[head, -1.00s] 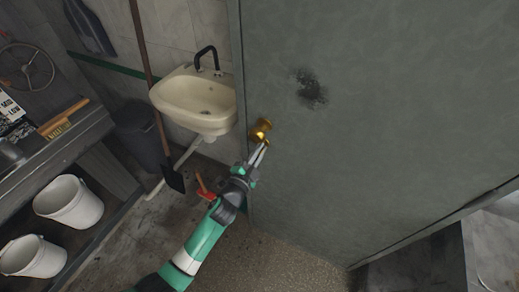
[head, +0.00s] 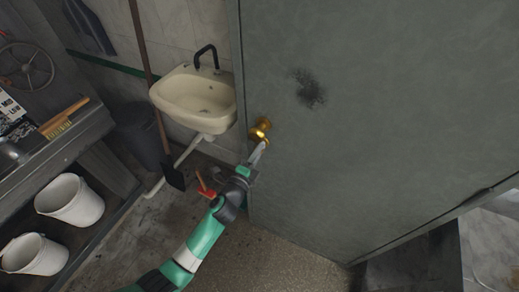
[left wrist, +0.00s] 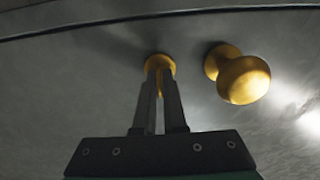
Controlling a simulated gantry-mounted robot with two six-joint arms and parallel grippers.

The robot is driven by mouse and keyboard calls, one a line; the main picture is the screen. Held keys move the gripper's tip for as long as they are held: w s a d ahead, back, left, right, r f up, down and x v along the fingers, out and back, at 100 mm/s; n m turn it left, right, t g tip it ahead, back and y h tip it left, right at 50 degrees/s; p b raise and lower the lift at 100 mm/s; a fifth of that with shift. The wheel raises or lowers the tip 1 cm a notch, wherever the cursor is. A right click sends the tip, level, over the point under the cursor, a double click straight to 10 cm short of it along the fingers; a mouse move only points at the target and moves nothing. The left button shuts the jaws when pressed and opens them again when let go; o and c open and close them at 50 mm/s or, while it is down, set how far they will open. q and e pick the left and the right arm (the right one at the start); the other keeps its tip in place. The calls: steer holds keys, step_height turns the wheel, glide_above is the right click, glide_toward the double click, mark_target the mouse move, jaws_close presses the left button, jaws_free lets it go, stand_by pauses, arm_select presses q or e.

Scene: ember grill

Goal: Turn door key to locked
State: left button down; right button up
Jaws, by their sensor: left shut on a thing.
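The grey door (head: 370,130) fills the right of the head view. A brass knob (head: 261,127) sits near its left edge. In the left wrist view the brass knob (left wrist: 240,78) is to the right, apart from my gripper. A smaller round brass piece (left wrist: 159,64), which looks like the lock and key, is between my fingertips. My left gripper (head: 257,152) is just below the knob at the door. It also shows in the left wrist view (left wrist: 160,82), shut on this piece. The fingers hide most of the key, so its angle cannot be told. My right gripper is not in view.
A cream sink (head: 195,98) with a black tap is left of the door. A long-handled shovel (head: 172,172) leans beside it. A bench with a brush (head: 64,118) and white buckets (head: 70,200) is at far left. The floor below the door is clear.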

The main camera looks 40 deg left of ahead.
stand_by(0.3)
arm_select(q)
steer(key=c, duration=1)
jaws_free()
steer(key=shift+s+d, duration=0.1)
steer(key=shift+s, duration=0.2)
steer(key=p+v, duration=0.1)
steer(key=v, duration=1)
